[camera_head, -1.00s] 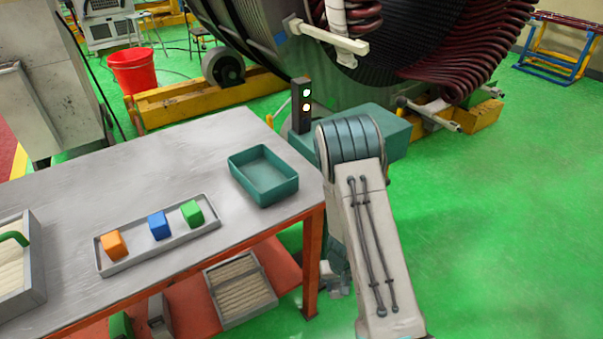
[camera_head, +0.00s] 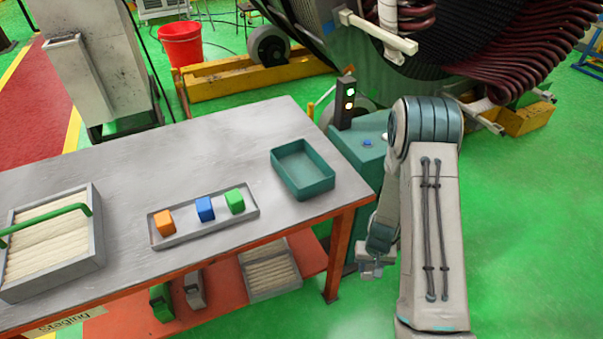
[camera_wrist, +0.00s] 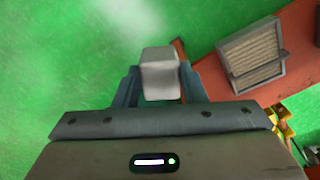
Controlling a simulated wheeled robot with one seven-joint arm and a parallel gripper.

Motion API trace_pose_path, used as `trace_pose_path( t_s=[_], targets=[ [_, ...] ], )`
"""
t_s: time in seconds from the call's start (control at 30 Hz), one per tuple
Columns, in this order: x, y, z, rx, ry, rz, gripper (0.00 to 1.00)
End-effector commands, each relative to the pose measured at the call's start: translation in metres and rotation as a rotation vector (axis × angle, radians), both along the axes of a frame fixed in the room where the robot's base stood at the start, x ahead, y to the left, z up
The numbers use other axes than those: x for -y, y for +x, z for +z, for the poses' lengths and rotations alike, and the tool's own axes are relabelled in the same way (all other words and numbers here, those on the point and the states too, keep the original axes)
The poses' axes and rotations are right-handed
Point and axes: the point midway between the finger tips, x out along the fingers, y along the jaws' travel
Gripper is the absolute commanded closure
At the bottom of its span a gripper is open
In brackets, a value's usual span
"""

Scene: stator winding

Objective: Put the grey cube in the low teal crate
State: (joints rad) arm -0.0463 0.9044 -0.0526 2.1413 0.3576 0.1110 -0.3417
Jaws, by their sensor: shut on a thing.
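The grey cube (camera_wrist: 160,76) is between the two fingers of my gripper (camera_wrist: 158,88) in the wrist view, and the gripper is shut on it. In the head view my gripper (camera_head: 371,268) hangs low beside the table's right end, off the tabletop; the cube is hard to make out there. The low teal crate (camera_head: 303,170) stands on the tabletop near its right end. I see no cube in it. My gripper is to the right of the crate and nearer to me, apart from it.
A grey tray (camera_head: 180,240) holds an orange cube (camera_head: 164,222), a blue cube (camera_head: 205,209) and a green cube (camera_head: 235,201). A box with a green handle (camera_head: 50,240) stands at the table's left. The table's orange leg (camera_head: 338,260) is close to my gripper. A signal light (camera_head: 346,102) stands behind.

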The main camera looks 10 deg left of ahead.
Motion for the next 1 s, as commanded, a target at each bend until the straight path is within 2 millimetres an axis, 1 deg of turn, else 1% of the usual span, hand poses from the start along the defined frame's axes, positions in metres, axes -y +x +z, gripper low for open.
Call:
trace_pose_path(
  t_s=[0.13,0.2,0.33,0.47,0.57,0.6,0.7,0.73,0.8,1.0],
  targets=[
    [-0.001,0.002,0.001,0.01,0.005,0.001,0.86],
    [-0.015,0.006,0.021,0.017,0.004,0.04,0.86],
    [-0.037,0.009,0.054,0.016,0.004,0.101,0.86],
    [-0.066,0.013,0.096,0.019,0.004,0.183,0.86],
    [-0.095,0.018,0.138,0.021,0.005,0.261,0.86],
    [-0.108,0.019,0.157,0.022,0.006,0.298,0.86],
    [-0.139,0.023,0.202,0.021,0.006,0.385,0.86],
    [-0.147,0.024,0.214,0.02,0.006,0.407,0.86],
    [-0.162,0.026,0.237,0.017,0.005,0.45,0.86],
    [-0.195,0.031,0.286,0.012,0.005,0.543,0.86]
  ],
)
